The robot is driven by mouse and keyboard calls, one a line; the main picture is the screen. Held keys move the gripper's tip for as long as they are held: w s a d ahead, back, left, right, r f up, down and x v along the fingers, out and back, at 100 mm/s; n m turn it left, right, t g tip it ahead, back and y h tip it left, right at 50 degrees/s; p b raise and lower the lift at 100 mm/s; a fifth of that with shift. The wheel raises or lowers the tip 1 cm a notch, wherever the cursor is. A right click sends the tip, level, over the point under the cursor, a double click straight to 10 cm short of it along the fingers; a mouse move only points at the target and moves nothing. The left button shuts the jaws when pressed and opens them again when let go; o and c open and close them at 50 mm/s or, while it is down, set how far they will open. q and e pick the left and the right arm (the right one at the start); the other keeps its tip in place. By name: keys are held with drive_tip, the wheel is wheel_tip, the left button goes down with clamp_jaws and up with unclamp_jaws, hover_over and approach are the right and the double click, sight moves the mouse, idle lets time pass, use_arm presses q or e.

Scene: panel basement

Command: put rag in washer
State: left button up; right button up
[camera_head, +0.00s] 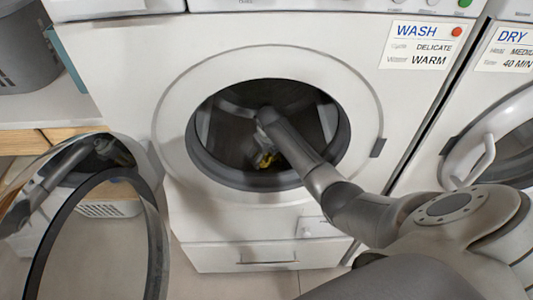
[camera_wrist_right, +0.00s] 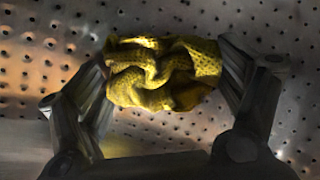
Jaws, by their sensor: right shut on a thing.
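The washer (camera_head: 220,217) stands in the middle of the head view, with its round opening facing me and a label reading WASH. Its round door (camera_head: 152,235) is swung open to the left. My right arm reaches through the opening into the drum. My right gripper (camera_wrist_right: 165,85) is shut on the yellow rag (camera_wrist_right: 160,72), which is crumpled between the two fingers. The perforated metal drum wall (camera_wrist_right: 40,60) surrounds it in the wrist view. In the head view, a bit of the rag (camera_head: 267,160) shows inside the drum. My left gripper is not in view.
A dryer (camera_head: 440,140) labelled DRY stands close on the right, its round door (camera_head: 490,150) with a white handle. A grey basket (camera_head: 22,50) sits on a shelf at the upper left. A drawer (camera_head: 268,255) is below the washer opening.

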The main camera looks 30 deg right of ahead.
sight(267, 160)
drive_tip(key=shift+f, duration=0.1)
drive_tip(key=o, duration=0.6)
drive_tip(key=shift+f, duration=0.1)
drive_tip(key=p+v, duration=0.2)
drive_tip(key=v, duration=1)
drive_tip(key=shift+a, duration=0.1)
